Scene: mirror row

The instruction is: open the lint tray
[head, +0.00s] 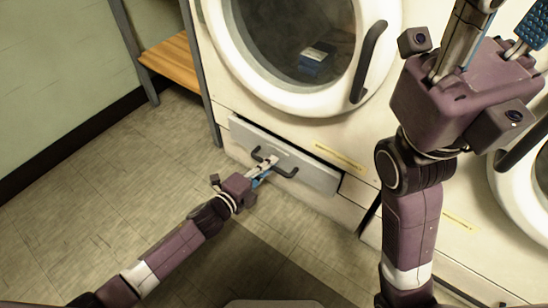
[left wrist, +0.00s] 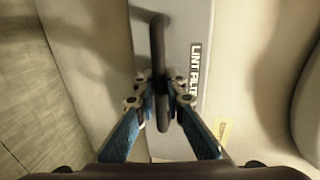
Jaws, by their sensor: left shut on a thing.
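The lint tray (head: 315,176) is a grey drawer front low on the left machine. It stands out from the machine, with a dark gap along its top edge. Its black bar handle (head: 286,171) also shows in the left wrist view (left wrist: 158,40), beside a "LINT FILTER" label (left wrist: 195,68). My left gripper (head: 264,166) is shut on the handle; its fingertips (left wrist: 161,88) press on the bar from both sides. My right gripper (head: 505,22) is raised at the upper right, its fingers apart and empty, partly cut off by the top edge.
The machine's round door (head: 238,72) with a dark handle (head: 369,62) is above the tray. A wooden bench (head: 172,62) stands at the left. Another machine (head: 537,205) is at the right. The tiled floor (head: 100,200) in front is clear.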

